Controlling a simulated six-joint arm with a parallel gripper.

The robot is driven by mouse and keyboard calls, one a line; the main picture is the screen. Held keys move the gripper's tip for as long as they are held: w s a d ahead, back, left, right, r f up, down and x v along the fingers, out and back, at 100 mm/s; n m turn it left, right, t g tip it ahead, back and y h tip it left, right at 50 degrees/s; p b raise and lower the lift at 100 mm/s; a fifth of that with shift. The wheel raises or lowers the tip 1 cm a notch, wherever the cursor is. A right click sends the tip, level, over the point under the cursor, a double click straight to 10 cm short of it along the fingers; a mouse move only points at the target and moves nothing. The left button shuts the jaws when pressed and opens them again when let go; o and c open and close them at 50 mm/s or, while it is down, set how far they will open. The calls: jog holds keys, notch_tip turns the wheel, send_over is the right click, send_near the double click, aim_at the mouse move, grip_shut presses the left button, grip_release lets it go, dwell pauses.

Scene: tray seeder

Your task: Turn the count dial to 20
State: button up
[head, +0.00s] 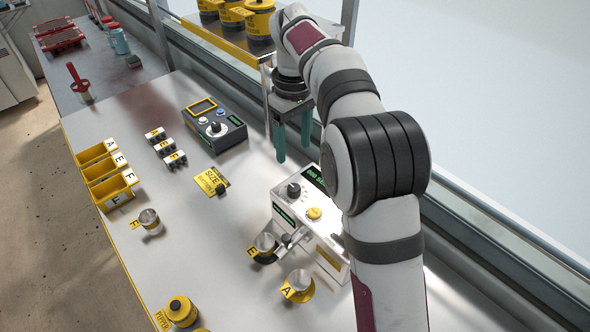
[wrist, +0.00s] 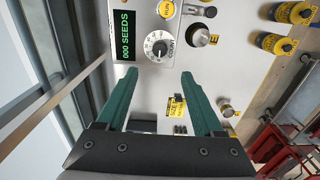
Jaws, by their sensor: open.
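The count dial (wrist: 158,46) is a black knob on a white ring of marks, on the face of the white seeder (head: 280,207). In the head view the dial (head: 293,190) is near the seeder's upper left corner. The number it points to is too small to read. A display (wrist: 126,36) beside it reads 000 SEEDS in green. My gripper (wrist: 158,75) is open and empty, its two green fingers apart, with the dial just beyond the fingertips in the wrist view. In the head view my gripper (head: 293,145) hangs behind the seeder, apart from the dial.
A yellow button (head: 314,213) sits beside the dial. Cups tagged E (head: 265,243) and A (head: 299,283) stand by the seeder's front. A dark control box (head: 214,126), a yellow SIZE card (head: 212,181) and yellow bins (head: 112,190) lie left. A shelf (head: 225,38) with jars stands behind.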

aim_at(294, 187)
notch_tip(294, 187, down, 13)
jog(key=shift+r, duration=0.1)
grip_shut()
dwell(0.3)
